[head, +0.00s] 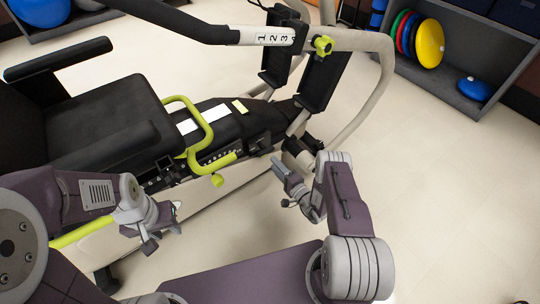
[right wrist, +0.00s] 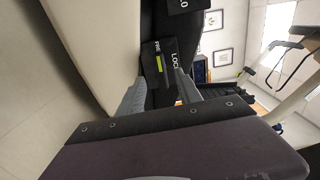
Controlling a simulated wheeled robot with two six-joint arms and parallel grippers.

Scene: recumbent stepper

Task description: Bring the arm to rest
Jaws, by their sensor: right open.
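The recumbent stepper's arm (head: 185,24) is a black-gripped bar with a white numbered scale (head: 272,36) and a yellow-green knob (head: 323,45), running across the top of the head view. My right gripper (head: 285,188) is open and empty, low beside the stepper's front base, apart from the arm. In the right wrist view its fingers (right wrist: 168,98) stand apart, with a dark panel (right wrist: 160,60) lettered "LOC" beyond them. My left gripper (head: 162,230) is near the seat's yellow-green side bar, holding nothing visible; its jaw gap is unclear.
The stepper's black seat (head: 105,115) is at left, with a yellow-green lever (head: 192,125) beside it. A shelf (head: 465,95) with coloured plates (head: 429,44) stands at the back right. The floor (head: 450,190) on the right is clear.

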